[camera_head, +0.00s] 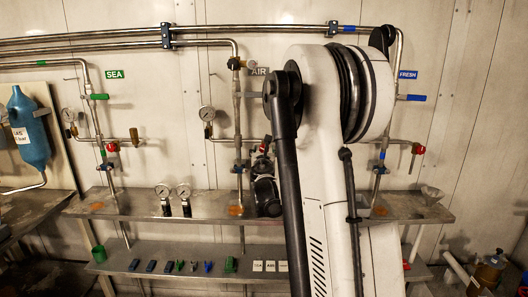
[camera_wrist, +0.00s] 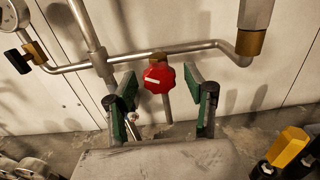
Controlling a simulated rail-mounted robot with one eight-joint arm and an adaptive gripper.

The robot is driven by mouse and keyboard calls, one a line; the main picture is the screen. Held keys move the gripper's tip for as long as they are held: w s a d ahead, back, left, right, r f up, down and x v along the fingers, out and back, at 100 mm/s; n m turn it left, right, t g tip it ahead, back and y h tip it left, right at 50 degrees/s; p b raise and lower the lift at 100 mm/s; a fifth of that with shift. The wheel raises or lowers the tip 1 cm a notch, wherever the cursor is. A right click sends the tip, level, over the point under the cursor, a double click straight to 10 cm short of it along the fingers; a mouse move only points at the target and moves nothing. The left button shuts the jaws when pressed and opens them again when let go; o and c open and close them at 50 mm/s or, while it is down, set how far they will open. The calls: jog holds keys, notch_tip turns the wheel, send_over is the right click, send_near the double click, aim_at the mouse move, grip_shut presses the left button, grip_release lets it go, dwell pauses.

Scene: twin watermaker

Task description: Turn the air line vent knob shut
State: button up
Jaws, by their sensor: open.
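The red vent knob (camera_wrist: 158,76) with a white pointer mark hangs under a horizontal steel pipe in the wrist view. The mark lies close to level in that picture. My gripper (camera_wrist: 160,88) is open, with one green-and-black finger on each side of the knob and gaps beside it. I cannot tell how deep the fingers reach along the knob. In the head view my gripper (camera_head: 265,170) is at the air line, right of its upright pipe (camera_head: 237,105) and below the AIR label (camera_head: 259,71). The knob there is mostly hidden.
The air gauge (camera_head: 207,113) is left of the pipe. A brass fitting (camera_wrist: 249,43) ends the pipe at right in the wrist view. Below are a steel shelf (camera_head: 210,208) with two gauges (camera_head: 173,193) and a yellow hexagonal part (camera_wrist: 288,147). The SEA line (camera_head: 90,97) stands left.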

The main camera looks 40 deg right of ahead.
jog(key=c, duration=1.1)
jog(key=shift+c, duration=0.2)
jog(key=shift+w, duration=0.1)
jog(key=m+b, duration=0.3)
jog(key=m, duration=0.9)
jog(key=shift+m, duration=0.3)
jog(key=o, duration=1.1)
